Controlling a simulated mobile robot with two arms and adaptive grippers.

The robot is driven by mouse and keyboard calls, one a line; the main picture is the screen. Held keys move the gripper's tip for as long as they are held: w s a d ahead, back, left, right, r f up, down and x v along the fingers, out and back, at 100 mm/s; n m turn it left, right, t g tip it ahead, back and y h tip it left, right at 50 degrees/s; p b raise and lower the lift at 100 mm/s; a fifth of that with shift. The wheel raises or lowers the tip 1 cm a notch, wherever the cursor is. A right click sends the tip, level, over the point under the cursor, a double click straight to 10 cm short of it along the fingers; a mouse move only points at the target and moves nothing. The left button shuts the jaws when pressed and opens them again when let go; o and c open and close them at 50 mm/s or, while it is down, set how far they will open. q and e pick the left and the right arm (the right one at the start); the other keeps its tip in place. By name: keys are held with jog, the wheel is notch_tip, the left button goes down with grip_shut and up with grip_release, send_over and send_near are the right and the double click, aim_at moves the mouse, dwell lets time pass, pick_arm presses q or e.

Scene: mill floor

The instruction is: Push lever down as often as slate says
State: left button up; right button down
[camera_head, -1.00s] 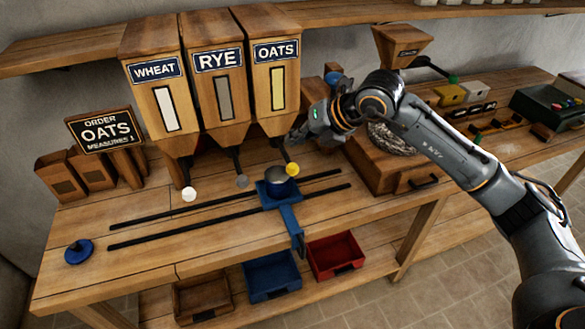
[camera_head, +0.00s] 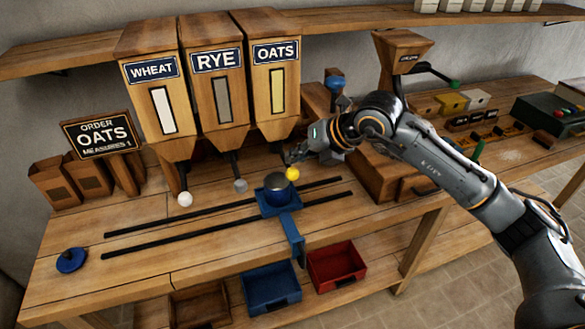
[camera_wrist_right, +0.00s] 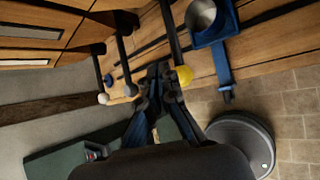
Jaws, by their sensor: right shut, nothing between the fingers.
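The slate (camera_head: 98,133) reads "ORDER OATS MEASURES 1". The oats bin (camera_head: 275,95) is the rightmost of three hoppers. Its lever ends in a yellow knob (camera_head: 292,174), which also shows in the right wrist view (camera_wrist_right: 184,75). My right gripper (camera_head: 288,155) is shut and empty, just above and beside the yellow knob; I cannot tell whether they touch. A metal cup (camera_head: 277,187) sits on the blue carriage (camera_head: 290,228) on the rails below the oats spout. The cup's inside is visible in the right wrist view (camera_wrist_right: 201,16). My left gripper is out of view.
The wheat lever's white knob (camera_head: 185,199) and the rye lever's grey knob (camera_head: 240,186) stand to the left. A blue disc-shaped piece (camera_head: 71,261) lies at the left table end. Blue (camera_head: 270,288) and red (camera_head: 337,265) trays sit below. A wooden mill (camera_head: 402,48) stands at right.

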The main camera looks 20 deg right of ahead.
aim_at(298, 175)
dwell(0.8)
jog(key=shift+f+b, duration=0.45)
jog(key=shift+b, duration=0.2)
jog(key=shift+f+b, duration=2.3)
jog(key=shift+f, duration=0.25)
dwell(1.8)
jog(key=shift+r, duration=0.15)
dwell(0.4)
jog(key=shift+r+p, duration=1.75)
jog(key=shift+r, duration=1.15)
